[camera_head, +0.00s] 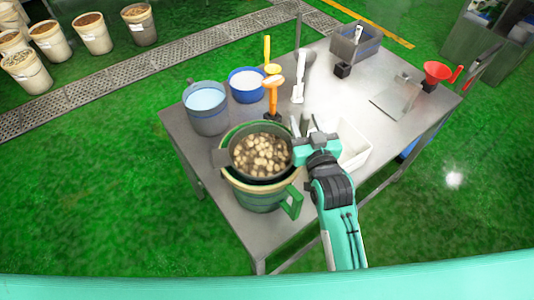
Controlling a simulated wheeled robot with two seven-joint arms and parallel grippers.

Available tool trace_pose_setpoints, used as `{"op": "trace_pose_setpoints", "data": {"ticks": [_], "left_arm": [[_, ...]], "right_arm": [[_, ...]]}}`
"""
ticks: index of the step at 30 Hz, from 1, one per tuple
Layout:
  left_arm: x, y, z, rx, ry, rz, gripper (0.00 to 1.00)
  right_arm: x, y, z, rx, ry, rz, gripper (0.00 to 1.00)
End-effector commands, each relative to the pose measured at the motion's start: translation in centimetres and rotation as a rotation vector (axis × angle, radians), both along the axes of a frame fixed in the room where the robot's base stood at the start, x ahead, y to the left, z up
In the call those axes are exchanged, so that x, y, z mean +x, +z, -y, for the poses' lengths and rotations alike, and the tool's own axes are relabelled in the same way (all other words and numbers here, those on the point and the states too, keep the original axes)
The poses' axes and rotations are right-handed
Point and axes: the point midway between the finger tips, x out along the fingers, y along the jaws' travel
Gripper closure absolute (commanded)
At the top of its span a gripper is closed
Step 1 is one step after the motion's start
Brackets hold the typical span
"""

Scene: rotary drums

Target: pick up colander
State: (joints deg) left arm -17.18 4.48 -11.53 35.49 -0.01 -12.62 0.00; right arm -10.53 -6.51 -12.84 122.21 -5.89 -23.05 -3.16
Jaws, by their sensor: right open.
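A dark colander (233,170) filled with pale, rounded pieces sits in the mouth of a green bucket (254,199) at the near left corner of the metal table. A dark handle tab shows on its left side. My right gripper (302,132) is at the colander's right side, close to its rim. It is open and partly hidden by its own wrist, and I cannot tell whether it touches the colander. The colander's right handle is hidden by the gripper. My left gripper is not in view.
A grey-blue bucket (207,117) and a blue-rimmed bowl (246,95) stand behind the colander. Several upright tools, including an orange-handled one (272,92), stand close behind the gripper. A white tray (353,147) lies right of it. The table's right middle is mostly clear.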

Motion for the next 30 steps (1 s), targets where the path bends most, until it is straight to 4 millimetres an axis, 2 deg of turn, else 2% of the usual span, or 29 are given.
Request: {"op": "trace_pose_setpoints", "data": {"ticks": [1, 6, 14, 21, 30], "left_arm": [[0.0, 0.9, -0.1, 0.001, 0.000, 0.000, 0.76], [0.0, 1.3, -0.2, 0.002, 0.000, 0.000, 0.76], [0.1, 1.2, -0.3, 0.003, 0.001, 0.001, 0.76], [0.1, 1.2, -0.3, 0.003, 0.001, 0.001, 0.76], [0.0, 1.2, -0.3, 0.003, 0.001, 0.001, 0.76]], "right_arm": [[0.7, 0.5, -0.1, 0.000, 0.000, 0.001, 0.56], [2.3, 0.2, -0.4, -0.001, 0.000, 0.000, 0.56], [2.5, 0.0, -0.4, 0.000, 0.000, 0.000, 0.56], [2.5, 0.0, -0.4, 0.000, 0.000, 0.000, 1.00], [2.5, 0.0, -0.4, 0.000, 0.000, 0.000, 1.00]]}}
